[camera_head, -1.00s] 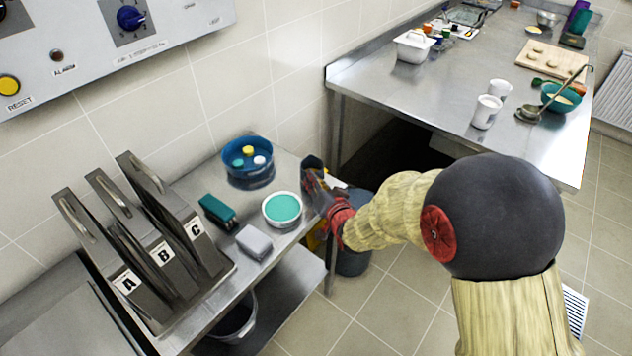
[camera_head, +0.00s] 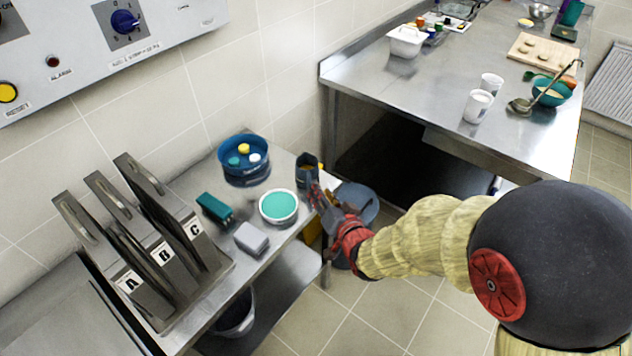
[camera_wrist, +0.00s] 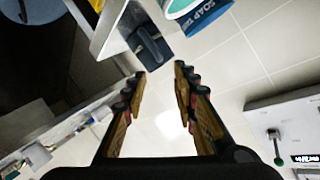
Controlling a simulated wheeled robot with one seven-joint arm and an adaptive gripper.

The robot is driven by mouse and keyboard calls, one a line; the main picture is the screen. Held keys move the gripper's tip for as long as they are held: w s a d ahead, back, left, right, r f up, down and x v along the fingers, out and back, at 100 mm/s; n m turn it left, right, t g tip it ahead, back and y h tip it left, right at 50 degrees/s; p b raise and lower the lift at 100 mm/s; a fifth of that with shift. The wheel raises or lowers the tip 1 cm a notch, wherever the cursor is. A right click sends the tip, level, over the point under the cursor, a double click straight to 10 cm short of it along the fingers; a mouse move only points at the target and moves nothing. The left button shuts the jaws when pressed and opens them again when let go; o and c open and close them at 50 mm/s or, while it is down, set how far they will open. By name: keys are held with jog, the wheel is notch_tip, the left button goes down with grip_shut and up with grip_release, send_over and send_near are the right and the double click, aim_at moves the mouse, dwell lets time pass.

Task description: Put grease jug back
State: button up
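The grease jug, a dark grey jug (camera_head: 307,169) with a handle, stands at the right end of the small steel side table (camera_head: 285,165). It also shows in the wrist view (camera_wrist: 152,48), just beyond my fingertips, at the table corner. My gripper (camera_head: 317,194) is just in front of and to the right of the jug in the head view. In the wrist view my gripper (camera_wrist: 160,70) has its two fingers apart with nothing between them. The fingers look clear of the jug. The jug's contents are not clear to see.
A round teal-topped tub (camera_head: 279,206), a blue tub (camera_head: 245,160), a green stapler-like item (camera_head: 214,208) and a grey block (camera_head: 251,238) share the side table. Lettered panels (camera_head: 160,250) stand at left. A bucket (camera_head: 355,203) is on the floor beside it. A long steel table (camera_head: 440,90) stands behind.

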jog(key=shift+v, duration=1.4)
jog(key=s+d+r+n+g+h, duration=0.1)
jog(key=s+d+r+g+h, duration=0.4)
jog(key=d+r, duration=0.55)
jog(key=s+d+r+n+g, duration=0.1)
jog(key=s+d+r, duration=0.1)
jog(key=s, duration=0.7)
jog(key=s+d+r+g, duration=0.1)
jog(key=s+d+r, duration=0.1)
jog(key=s, duration=0.7)
jog(key=shift+s+d+r+n+g, duration=0.3)
jog(key=shift+s+d+r+n, duration=0.1)
jog(key=shift+d, duration=0.4)
